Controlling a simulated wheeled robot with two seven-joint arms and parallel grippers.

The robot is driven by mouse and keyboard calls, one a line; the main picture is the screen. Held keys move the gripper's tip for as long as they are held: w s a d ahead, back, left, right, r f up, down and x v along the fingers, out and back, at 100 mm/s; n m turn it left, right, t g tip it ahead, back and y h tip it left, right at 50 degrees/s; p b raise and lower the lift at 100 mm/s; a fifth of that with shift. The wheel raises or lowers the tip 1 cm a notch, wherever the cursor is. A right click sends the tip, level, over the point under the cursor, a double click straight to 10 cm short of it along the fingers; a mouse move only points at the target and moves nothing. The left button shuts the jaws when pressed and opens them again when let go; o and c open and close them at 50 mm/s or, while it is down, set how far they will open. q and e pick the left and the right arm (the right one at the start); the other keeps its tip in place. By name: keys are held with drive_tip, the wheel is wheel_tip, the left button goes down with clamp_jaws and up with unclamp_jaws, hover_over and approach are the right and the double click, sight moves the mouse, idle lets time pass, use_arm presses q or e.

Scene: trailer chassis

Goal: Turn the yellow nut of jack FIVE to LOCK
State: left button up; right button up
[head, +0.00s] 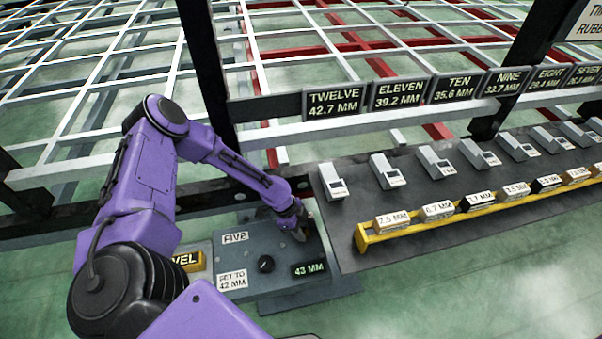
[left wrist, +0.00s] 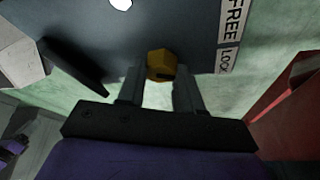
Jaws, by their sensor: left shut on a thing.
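The jack FIVE box (head: 262,242) is grey-blue, with a FIVE label (head: 235,237), a SET TO 42 MM label, a black knob (head: 266,264) and a display reading 43 MM (head: 309,269). My left gripper (head: 297,232) is down at the box's back right and hides the nut in the head view. In the left wrist view the yellow nut (left wrist: 160,64) sits between the fingertips of my left gripper (left wrist: 158,78), which is shut on it. A FREE/LOCK label (left wrist: 231,35) is on the panel to its right. My right gripper is not in view.
A dark bench (head: 400,210) with several grey blocks and a yellow rack (head: 440,219) stands just right of the box. A dark upright post (head: 207,75) stands behind my left arm. A yellow LEVEL sign (head: 189,261) is partly hidden by my arm.

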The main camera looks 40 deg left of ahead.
use_arm(q)
drive_tip(key=shift+w+a+f+m+g+b, duration=0.1)
drive_tip(key=shift+m+g+b, duration=0.3)
drive_tip(key=shift+m+b, duration=0.5)
drive_tip(key=shift+m, duration=0.3)
drive_tip(key=o, duration=1)
drive_tip(key=shift+o, duration=0.2)
